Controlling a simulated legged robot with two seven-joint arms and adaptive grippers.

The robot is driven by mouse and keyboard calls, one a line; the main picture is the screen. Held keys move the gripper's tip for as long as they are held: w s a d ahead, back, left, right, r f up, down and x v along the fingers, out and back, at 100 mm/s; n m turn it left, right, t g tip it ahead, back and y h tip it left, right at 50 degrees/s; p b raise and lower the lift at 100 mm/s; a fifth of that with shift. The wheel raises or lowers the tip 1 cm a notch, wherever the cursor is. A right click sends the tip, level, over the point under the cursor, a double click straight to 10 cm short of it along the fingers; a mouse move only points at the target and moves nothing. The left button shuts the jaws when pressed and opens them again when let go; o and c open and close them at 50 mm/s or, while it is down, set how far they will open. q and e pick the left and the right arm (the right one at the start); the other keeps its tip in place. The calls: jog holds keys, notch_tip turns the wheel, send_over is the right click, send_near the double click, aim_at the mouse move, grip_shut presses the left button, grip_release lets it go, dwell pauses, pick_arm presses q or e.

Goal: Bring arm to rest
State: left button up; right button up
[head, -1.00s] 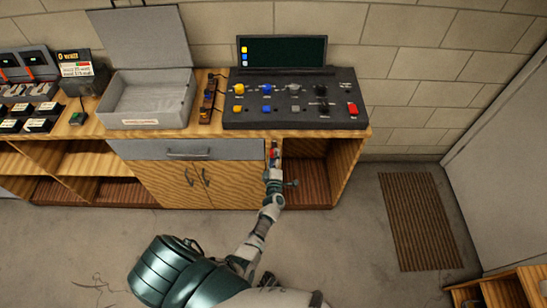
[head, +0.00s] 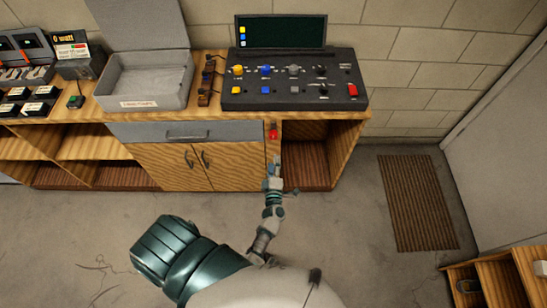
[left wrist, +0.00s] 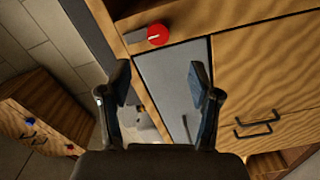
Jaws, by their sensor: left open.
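My left gripper (head: 273,166) is in front of the workbench cabinet, below a red knob (head: 273,134) on the wooden front post. In the left wrist view its two fingers (left wrist: 158,82) are spread apart with nothing between them. The red knob, with a white mark, shows beyond the fingertips in that view (left wrist: 158,35), apart from them. My left arm reaches forward from the bottom of the head view. My right gripper is in neither current view.
A black control panel (head: 290,98) and an open grey case (head: 145,98) stand on the bench. Below are a grey drawer (head: 180,136) and cabinet doors (head: 170,168). Clear floor lies in front, with a brown mat (head: 415,205) at right.

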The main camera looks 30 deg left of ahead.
pick_arm(q)
jog(key=shift+a, duration=0.1)
dwell(0.3)
jog(key=s+d+f+m+g+h, duration=0.25)
jog(key=s+d+f+m, duration=0.2)
jog(key=f, duration=0.35)
jog(key=s+d+f+m+g+h, duration=0.1)
jog(key=s+d+f+m+h, duration=0.3)
jog(key=f, duration=0.4)
jog(key=s+d+f+m+g+h, duration=0.2)
jog(key=s+d+f+m+h, duration=0.15)
jog(key=f+m, duration=0.35)
jog(key=s+a+f+m+g, duration=0.2)
jog(key=s+f+g, duration=0.1)
jog(key=s, duration=0.6)
jog(key=s+a+f+m+g, duration=0.2)
jog(key=s+f, duration=0.4)
jog(key=s, duration=0.3)
jog(key=s+a+f+m+g, duration=0.1)
jog(key=s+f+m+g, duration=0.2)
jog(key=s, duration=0.6)
notch_tip(320, 180, down, 2)
jog(key=shift+a+g+y, duration=0.35)
jog(key=shift+a+y, duration=0.05)
